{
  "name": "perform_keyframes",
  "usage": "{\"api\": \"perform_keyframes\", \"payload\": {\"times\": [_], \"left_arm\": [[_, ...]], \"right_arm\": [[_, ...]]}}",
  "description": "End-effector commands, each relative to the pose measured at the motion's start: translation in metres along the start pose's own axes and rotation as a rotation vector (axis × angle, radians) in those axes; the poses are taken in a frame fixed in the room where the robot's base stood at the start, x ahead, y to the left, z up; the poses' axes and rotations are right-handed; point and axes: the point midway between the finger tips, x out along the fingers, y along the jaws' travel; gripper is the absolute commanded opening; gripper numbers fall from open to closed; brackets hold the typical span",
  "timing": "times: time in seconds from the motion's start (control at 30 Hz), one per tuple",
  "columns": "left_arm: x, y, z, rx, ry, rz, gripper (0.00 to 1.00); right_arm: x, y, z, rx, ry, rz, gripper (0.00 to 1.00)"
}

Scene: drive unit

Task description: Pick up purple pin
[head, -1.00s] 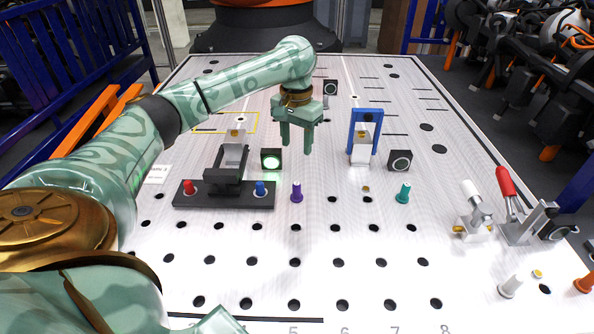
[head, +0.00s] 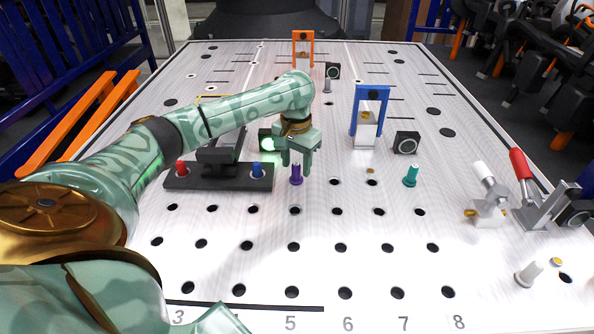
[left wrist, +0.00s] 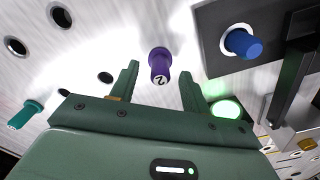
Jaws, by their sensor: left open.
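The purple pin (head: 296,174) stands upright on the white perforated board (head: 300,268), right of the black fixture. My left gripper (head: 296,164) is open, with its fingers pointing down right at the pin's top. In the left wrist view, the purple pin (left wrist: 159,66) lies between the two spread fingers of the left gripper (left wrist: 160,80), a little beyond their tips, with bare space on both sides. A pale mark shows on the pin's end. My right gripper is not in view.
A black fixture (head: 218,181) with a red pin (head: 181,168) and a blue pin (head: 257,170) stands close on the left. A green-lit button box (head: 266,141) is just behind. A teal pin (head: 411,175) and a blue frame (head: 369,110) stand to the right. The board in front is clear.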

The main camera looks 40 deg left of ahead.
Motion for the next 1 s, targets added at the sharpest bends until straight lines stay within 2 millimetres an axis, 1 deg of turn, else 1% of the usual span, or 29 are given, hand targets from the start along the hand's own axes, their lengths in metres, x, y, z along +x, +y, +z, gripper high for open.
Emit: {"api": "perform_keyframes", "payload": {"times": [0.03,0.1,0.3,0.33,0.37,0.4,0.5,0.83,0.93,1.0], "left_arm": [[0.015,0.000,0.000,0.000,-0.004,-0.001,0.47],[0.021,0.000,0.000,0.001,-0.002,-0.001,0.47],[0.020,-0.001,0.000,0.001,0.001,-0.001,0.47],[0.019,-0.001,0.000,0.001,0.001,-0.001,0.44],[0.019,-0.001,0.000,0.001,0.001,-0.002,0.36],[0.019,-0.001,0.000,0.000,0.001,-0.002,0.25],[0.019,-0.001,0.000,0.000,0.001,-0.002,0.00],[0.017,-0.001,0.000,0.000,0.001,-0.002,0.00],[0.009,-0.001,-0.001,0.000,0.003,-0.001,0.00],[-0.001,-0.001,-0.001,-0.001,0.003,-0.001,0.00]], "right_arm": [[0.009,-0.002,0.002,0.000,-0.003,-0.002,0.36],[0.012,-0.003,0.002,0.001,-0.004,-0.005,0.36],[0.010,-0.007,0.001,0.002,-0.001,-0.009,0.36],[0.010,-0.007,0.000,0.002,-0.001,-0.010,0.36],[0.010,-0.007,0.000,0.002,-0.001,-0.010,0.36],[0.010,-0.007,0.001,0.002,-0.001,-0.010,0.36],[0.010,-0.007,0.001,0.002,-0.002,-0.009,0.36],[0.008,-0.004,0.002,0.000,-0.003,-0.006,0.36],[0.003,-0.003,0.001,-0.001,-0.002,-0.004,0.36],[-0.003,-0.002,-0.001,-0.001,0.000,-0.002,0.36]]}}
